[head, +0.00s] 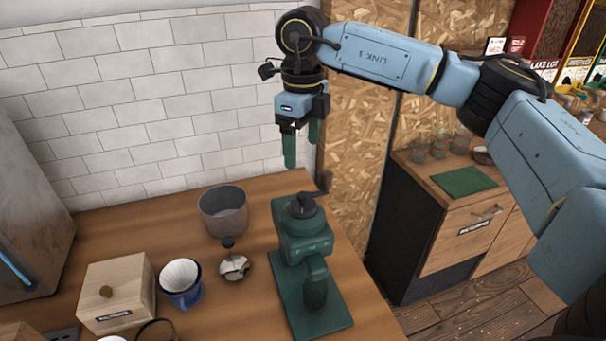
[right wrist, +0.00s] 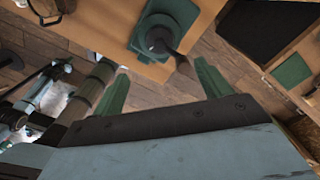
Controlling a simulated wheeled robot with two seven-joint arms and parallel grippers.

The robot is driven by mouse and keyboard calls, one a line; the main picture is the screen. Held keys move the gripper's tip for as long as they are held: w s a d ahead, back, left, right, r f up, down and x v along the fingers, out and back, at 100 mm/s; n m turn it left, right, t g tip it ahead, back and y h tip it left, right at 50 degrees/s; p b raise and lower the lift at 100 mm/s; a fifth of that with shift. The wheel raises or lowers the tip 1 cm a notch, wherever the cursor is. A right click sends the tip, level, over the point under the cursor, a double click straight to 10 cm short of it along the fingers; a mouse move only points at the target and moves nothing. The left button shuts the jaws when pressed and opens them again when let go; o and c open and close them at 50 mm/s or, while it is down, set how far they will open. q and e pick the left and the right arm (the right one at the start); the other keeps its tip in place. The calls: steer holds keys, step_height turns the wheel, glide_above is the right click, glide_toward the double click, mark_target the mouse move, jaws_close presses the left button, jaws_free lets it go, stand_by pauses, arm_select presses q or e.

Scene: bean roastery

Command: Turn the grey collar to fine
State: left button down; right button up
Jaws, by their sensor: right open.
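A green grinder (head: 305,245) stands on its green base plate on the wooden counter. A dark grey collar (head: 300,207) with a small lever-like part sits on top of its head. I cannot read any fine mark on it. In the right wrist view the grinder (right wrist: 172,22) and its dark collar (right wrist: 160,40) show ahead of the fingers. My right gripper (head: 302,148) is above and behind the grinder, apart from it, with green fingers pointing down. It is open and empty, as the right wrist view also shows (right wrist: 160,86). My left gripper is not in view.
Left of the grinder stand a grey see-through container (head: 223,212), a small shiny dish (head: 234,267), a white dripper on a blue cup (head: 181,282) and a wooden box (head: 118,292). A white tiled wall (head: 130,100) is behind. A lower cabinet (head: 450,235) stands right.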

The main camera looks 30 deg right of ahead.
mark_target(303, 195)
step_height(303, 195, down, 14)
steer(key=p, duration=0.3)
steer(key=shift+r, duration=0.2)
steer(key=c, duration=1)
steer(key=shift+m, duration=0.8)
steer(key=o, duration=1)
